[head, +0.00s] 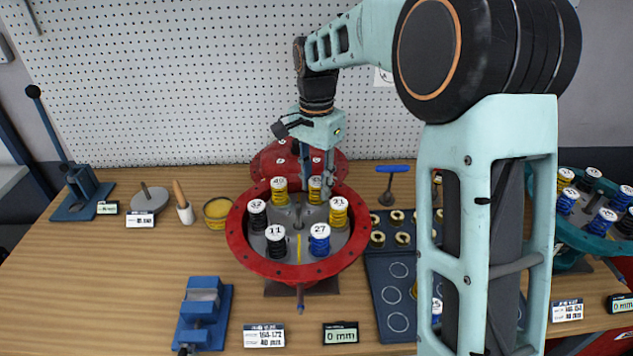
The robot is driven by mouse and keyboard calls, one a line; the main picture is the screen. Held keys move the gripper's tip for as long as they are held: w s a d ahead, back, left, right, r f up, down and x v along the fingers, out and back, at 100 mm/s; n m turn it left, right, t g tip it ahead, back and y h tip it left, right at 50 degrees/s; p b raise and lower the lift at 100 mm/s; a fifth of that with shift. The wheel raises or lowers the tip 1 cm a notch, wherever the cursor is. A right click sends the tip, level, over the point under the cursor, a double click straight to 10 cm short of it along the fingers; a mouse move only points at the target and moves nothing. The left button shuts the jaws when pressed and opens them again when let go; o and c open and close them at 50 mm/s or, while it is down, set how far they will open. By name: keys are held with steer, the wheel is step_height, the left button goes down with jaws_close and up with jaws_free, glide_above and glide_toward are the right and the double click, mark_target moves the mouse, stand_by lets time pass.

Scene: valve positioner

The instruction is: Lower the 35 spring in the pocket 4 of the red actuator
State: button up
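The red actuator (243,246) is an open round housing with a red flanged rim, in the middle of the bench. Several capped springs stand in it in a ring: 40 (279,194), 32 (258,216), 11 (276,243), 27 (319,240) and 21 (338,213). A yellow spring with a white cap (315,190) is at the back right of the ring; its number is too small to read surely. My gripper (318,178) points down at this spring, its fingers beside the cap. Whether they press on it is unclear. The spring's foot and the pocket numbers are hidden.
A red cover (270,160) stands behind the actuator. A dark tray (373,285) with brass rings lies to its right, partly hidden by my arm. A teal actuator (573,235) with springs stands far right. A blue vise (203,305) is front left.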

steer(key=o, duration=0.4)
steer(key=shift+c, duration=0.2)
step_height(320, 180, up, 12)
steer(key=shift+d, duration=0.1)
